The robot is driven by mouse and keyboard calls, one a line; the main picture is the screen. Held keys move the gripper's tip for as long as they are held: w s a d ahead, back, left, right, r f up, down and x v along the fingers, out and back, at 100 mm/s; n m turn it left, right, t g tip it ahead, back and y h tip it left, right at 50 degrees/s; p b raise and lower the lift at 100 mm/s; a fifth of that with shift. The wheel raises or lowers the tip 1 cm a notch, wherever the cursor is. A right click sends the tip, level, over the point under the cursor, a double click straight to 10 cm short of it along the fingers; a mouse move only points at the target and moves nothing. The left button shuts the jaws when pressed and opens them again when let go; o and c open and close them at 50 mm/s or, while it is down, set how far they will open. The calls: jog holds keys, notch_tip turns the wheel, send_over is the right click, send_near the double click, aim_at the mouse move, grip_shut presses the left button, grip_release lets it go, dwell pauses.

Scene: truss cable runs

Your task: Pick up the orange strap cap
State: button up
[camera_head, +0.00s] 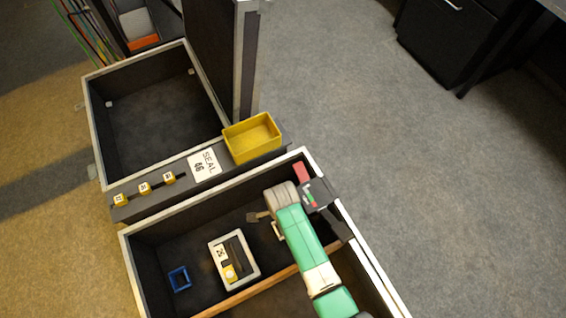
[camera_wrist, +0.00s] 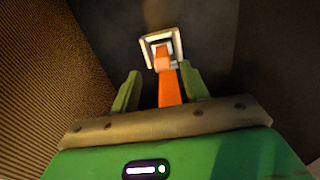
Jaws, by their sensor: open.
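The orange strap cap (camera_wrist: 169,88) shows in the wrist view as an orange strip. It runs from a pale square frame (camera_wrist: 161,46) down toward my gripper's palm. My gripper (camera_wrist: 160,80) is open, with one green finger on each side of the orange strip. I see a gap on the left; the right finger looks close to it, and I cannot tell if it touches. In the head view my gripper (camera_head: 267,224) is low inside the near case, at its right part. I cannot make out the orange cap there.
The near case has a pale rim (camera_head: 135,275) and dark walls around my gripper. Inside are a white tray (camera_head: 254,265) with dark items and a small blue box (camera_head: 179,279). A yellow bin (camera_head: 252,138) and a SEAL label (camera_head: 206,164) sit on the ledge behind.

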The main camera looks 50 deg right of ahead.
jog(key=f+b, duration=0.1)
jog(key=f, duration=0.1)
jog(key=f+b, duration=0.1)
jog(key=f, duration=0.1)
jog(key=f+b, duration=0.1)
jog(key=f, duration=0.1)
jog(key=shift+d+f+b, duration=0.25)
jog(key=shift+b, duration=0.1)
jog(key=shift+r, duration=0.15)
jog(key=shift+c, duration=0.6)
grip_shut()
